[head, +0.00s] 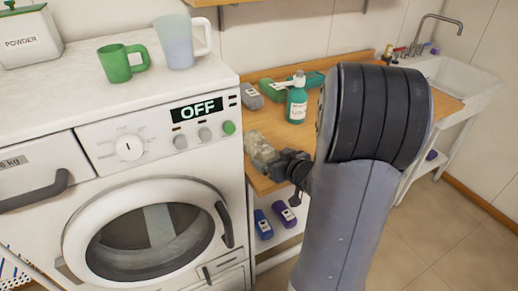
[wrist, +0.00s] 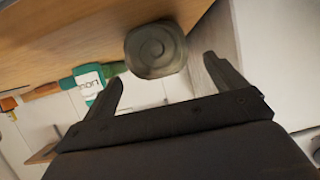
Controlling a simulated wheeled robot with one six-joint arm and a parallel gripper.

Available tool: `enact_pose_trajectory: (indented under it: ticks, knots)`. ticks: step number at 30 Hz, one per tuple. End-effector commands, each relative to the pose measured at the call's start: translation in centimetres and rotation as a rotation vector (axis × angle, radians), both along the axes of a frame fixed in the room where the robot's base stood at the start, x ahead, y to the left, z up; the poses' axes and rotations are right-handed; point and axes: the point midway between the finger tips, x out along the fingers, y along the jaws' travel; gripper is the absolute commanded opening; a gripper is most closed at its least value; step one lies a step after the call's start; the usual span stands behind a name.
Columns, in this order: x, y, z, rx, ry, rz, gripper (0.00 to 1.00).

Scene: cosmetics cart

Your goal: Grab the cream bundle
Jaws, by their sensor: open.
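A pale grey-green bundle (head: 260,151), which seems to be the cream bundle, lies on the wooden counter (head: 262,122) by the washing machine. In the wrist view its round, ringed end (wrist: 155,48) faces me, ahead of and between the fingertips. My gripper (head: 287,166) is beside the bundle at the counter's front edge. In the wrist view my gripper (wrist: 163,68) is open, with one finger to each side of the bundle's end. I cannot tell whether either finger touches it. My arm hides part of the counter in the head view.
A teal pump bottle (head: 297,100) stands behind the bundle, with a green box (head: 272,89) and a grey item (head: 251,96) nearby. The washing machine (head: 150,190) borders the counter on the left. Blue and purple bottles (head: 284,213) sit on the shelf below. A sink (head: 455,75) is at right.

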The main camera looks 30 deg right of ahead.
Motion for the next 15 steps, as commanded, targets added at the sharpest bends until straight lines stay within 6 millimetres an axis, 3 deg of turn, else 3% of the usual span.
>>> enact_pose_trajectory:
  ticks: [15]
  knots:
    - [5.3, 0.4, -2.2, -0.001, 0.002, 0.0, 0.91]
